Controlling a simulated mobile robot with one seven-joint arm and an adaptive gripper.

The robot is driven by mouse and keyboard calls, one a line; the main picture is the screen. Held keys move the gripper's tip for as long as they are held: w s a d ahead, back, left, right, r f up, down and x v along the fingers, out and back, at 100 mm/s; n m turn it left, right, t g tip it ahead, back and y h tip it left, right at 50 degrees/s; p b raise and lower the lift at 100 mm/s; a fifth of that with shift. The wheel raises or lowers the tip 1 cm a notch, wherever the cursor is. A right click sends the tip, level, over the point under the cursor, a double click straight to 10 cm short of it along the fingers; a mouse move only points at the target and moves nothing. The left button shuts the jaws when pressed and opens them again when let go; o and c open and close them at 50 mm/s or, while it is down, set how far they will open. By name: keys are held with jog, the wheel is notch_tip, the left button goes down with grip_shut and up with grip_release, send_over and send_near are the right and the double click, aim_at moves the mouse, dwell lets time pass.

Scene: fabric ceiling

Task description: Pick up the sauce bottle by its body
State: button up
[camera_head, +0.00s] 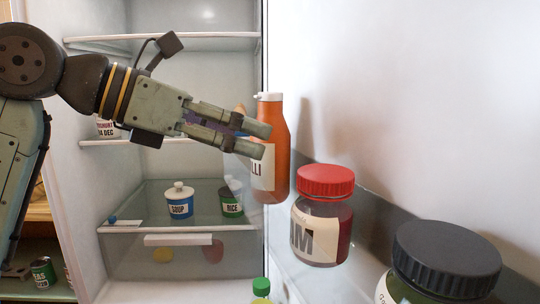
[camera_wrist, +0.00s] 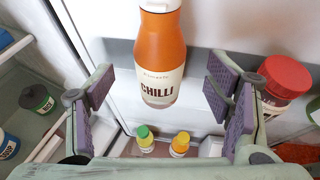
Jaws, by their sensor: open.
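The sauce bottle (camera_head: 276,150) is orange with a white cap and a pale label. It stands upright by the fridge door, left of the red-lidded jar. In the wrist view the same bottle (camera_wrist: 161,52) shows a label reading "CHILLI". My gripper (camera_head: 262,140) reaches in from the left, its fingertips beside the bottle and overlapping its left side in the head view. In the wrist view the gripper (camera_wrist: 160,90) is open and empty, with the bottle ahead, between the two purple-padded fingers. I cannot tell whether a fingertip touches it.
A jam jar (camera_head: 322,218) with a red lid stands right of the bottle. A dark-lidded jar (camera_head: 445,262) is nearer. Small bottles (camera_wrist: 145,140) stand lower down. Fridge shelves (camera_head: 160,38) hold a soup pot (camera_head: 179,203) and a rice tin (camera_head: 231,203).

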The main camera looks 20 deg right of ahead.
aim_at(263, 144)
jog(key=p+x, duration=0.1)
jog(key=x, duration=0.4)
jog(key=shift+a+f, duration=0.1)
jog(key=shift+f, duration=0.1)
jog(key=shift+c, duration=0.4)
jog(key=c, duration=1.5)
